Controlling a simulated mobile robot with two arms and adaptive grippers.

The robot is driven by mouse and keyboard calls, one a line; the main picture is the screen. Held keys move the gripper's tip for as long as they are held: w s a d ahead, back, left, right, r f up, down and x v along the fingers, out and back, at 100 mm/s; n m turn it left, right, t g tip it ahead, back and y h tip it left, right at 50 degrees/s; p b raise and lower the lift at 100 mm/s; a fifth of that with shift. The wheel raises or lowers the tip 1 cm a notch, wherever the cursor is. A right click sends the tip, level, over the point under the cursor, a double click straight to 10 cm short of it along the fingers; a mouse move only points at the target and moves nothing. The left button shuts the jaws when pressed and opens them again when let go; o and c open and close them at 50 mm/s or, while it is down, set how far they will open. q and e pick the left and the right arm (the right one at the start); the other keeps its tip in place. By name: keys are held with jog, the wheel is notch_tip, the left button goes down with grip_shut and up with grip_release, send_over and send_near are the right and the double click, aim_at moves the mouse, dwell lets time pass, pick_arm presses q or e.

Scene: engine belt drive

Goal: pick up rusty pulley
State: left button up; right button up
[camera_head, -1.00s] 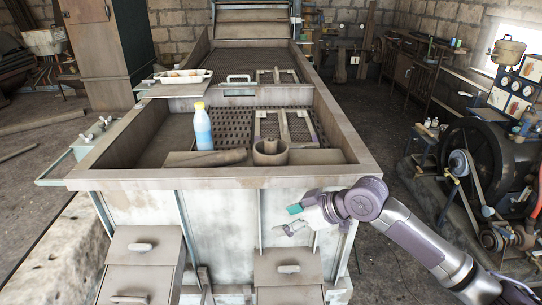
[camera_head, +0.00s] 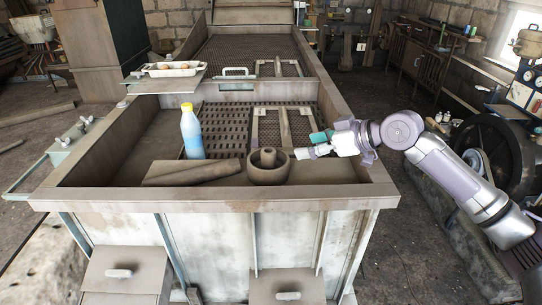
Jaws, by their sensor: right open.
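The rusty pulley (camera_head: 267,169) is a brownish round piece with a raised hub in its middle. It rests near the front edge of the large metal bench (camera_head: 216,199). My right gripper (camera_head: 312,145) is just to the right of the pulley and slightly above it in the picture. Its fingers, one teal-tipped and one pale, are spread and empty, pointing left toward the pulley. Whether a finger touches the pulley is hard to tell, but a small gap seems to show. My left gripper is not in view.
A metal frame (camera_head: 284,128) lies behind the pulley on the grating. The bench has raised walls. A white tray (camera_head: 173,69) sits further back.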

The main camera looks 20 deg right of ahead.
aim_at(271, 151)
jog(key=p+x, duration=0.3)
jog(key=x, duration=0.5)
jog(key=shift+w+a+r, duration=0.1)
jog(key=shift+w+r, duration=0.05)
jog(key=shift+r, duration=0.05)
jog(key=shift+w+f, duration=0.2)
jog(key=shift+w, duration=0.05)
jog(key=p+x, duration=0.2)
jog(key=shift+w+a+p, duration=0.2)
jog(key=shift+a+p, duration=0.1)
jog(key=shift+a, duration=0.05)
jog(key=shift+x, duration=1.15)
jog(key=shift+f, duration=0.35)
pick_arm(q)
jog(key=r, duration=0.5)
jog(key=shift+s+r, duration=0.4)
